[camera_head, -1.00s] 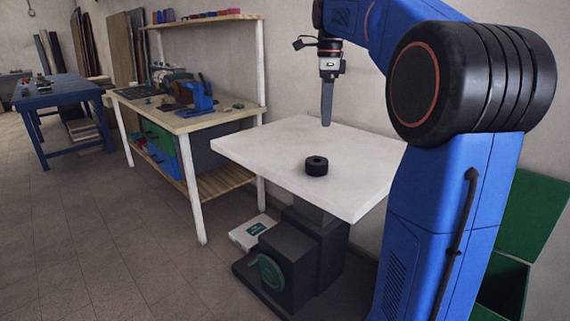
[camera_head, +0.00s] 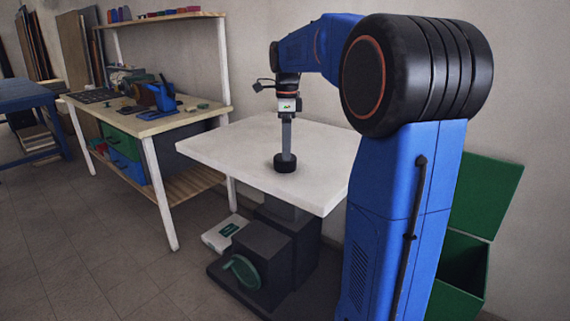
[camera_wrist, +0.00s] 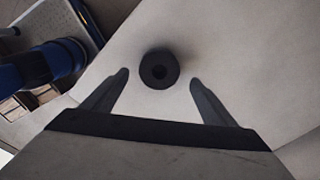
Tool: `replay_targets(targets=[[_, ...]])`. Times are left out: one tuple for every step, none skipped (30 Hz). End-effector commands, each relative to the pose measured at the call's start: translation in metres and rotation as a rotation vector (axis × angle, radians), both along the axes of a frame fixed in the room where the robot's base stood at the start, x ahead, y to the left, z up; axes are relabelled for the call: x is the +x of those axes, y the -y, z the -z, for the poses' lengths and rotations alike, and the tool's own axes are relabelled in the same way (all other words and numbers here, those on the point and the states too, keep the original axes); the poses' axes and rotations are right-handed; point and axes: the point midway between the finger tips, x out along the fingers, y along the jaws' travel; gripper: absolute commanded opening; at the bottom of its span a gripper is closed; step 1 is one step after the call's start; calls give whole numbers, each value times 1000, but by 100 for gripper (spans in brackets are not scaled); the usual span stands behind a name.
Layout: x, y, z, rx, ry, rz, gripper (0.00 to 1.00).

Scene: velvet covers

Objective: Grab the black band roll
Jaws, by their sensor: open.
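The black band roll (camera_head: 285,165) is a short, dark ring lying flat on the white table (camera_head: 225,150). In the wrist view the roll (camera_wrist: 168,61) shows its central hole and lies between and slightly beyond the two fingertips. My gripper (camera_wrist: 160,78) is open, with one finger on each side of the roll and gaps to both. In the head view my gripper (camera_head: 287,152) points straight down over the roll, and its fingers overlap the roll's top edge. I cannot tell the exact height of the fingertips above the table.
The white tabletop around the roll is clear. A wooden workbench (camera_head: 155,127) with a blue tool (camera_head: 162,98) stands to the left. A green bin (camera_head: 458,275) with a raised lid stands at the right. A white box (camera_head: 222,232) lies on the floor by the table's dark base.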

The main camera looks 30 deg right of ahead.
Motion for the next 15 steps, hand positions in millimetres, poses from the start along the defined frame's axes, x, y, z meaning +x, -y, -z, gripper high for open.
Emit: replay_targets(targets=[[0,0,2,1,-1,0,79],[0,-1,4,1,-1,0,79],[0,-1,8,1,-2,0,79],[0,-2,11,0,-2,-1,79],[0,-2,15,1,-2,-1,79],[0,-3,21,1,-3,-1,79],[0,-3,25,1,-3,-1,79],[0,-4,29,1,-3,-1,79],[0,-4,35,0,-2,-1,79],[0,-4,39,1,-3,0,79],[0,-4,42,1,-3,0,79],[1,-4,46,1,-2,0,79],[1,-4,48,1,-1,0,79],[1,-4,50,1,-2,0,79],[0,-4,52,1,-2,0,79]])
